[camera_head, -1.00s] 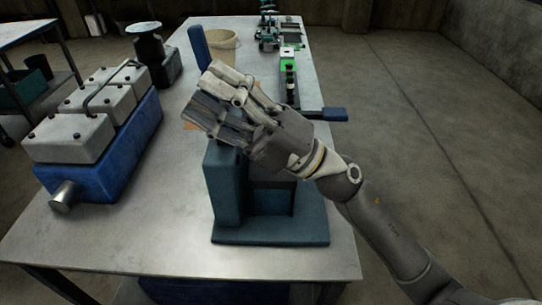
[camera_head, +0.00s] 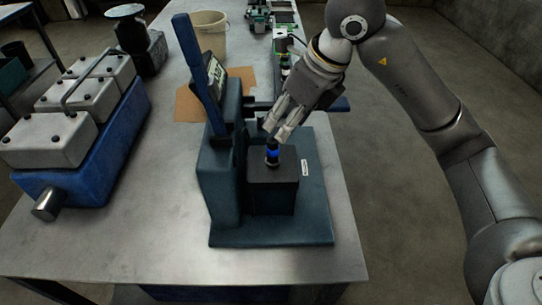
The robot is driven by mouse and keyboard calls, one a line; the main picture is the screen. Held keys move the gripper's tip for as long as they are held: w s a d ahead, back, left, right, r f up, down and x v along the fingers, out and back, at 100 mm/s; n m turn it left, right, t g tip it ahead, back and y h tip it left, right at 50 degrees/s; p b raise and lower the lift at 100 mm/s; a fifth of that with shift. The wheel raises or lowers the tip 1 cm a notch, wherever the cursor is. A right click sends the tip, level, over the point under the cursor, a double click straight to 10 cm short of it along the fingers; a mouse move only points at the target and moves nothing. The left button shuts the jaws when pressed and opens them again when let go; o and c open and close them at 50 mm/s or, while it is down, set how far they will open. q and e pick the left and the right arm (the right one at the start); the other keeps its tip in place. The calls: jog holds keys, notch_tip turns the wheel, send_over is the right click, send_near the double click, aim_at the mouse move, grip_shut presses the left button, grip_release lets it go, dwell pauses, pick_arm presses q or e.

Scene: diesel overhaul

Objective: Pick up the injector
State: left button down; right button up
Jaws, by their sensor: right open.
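A small injector (camera_head: 272,154), dark with a blue band, stands upright on the black block (camera_head: 272,190) of a teal press-like stand (camera_head: 222,185). My right gripper (camera_head: 277,131) is open and points down and to the left, with its fingertips just above and beside the injector's top. I cannot tell whether the fingers touch it. My left gripper is not in view.
The stand has a blue lever (camera_head: 197,65) and a small display. A blue engine block with white covers (camera_head: 75,145) sits at left. A beige bucket (camera_head: 208,35) and brown sheet (camera_head: 188,104) lie behind. The metal table's front left (camera_head: 130,240) is clear.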

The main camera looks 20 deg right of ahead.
aim_at(275, 141)
jog(key=p+x, duration=0.1)
jog(key=x, duration=0.4)
jog(key=shift+d+f, duration=0.1)
jog(key=shift+d, duration=0.05)
jog(key=shift+w+f+p, duration=0.15)
jog(key=shift+f+p, duration=0.3)
jog(key=p+x, duration=0.2)
jog(key=x, duration=0.2)
jog(key=shift+f, duration=0.25)
grip_shut()
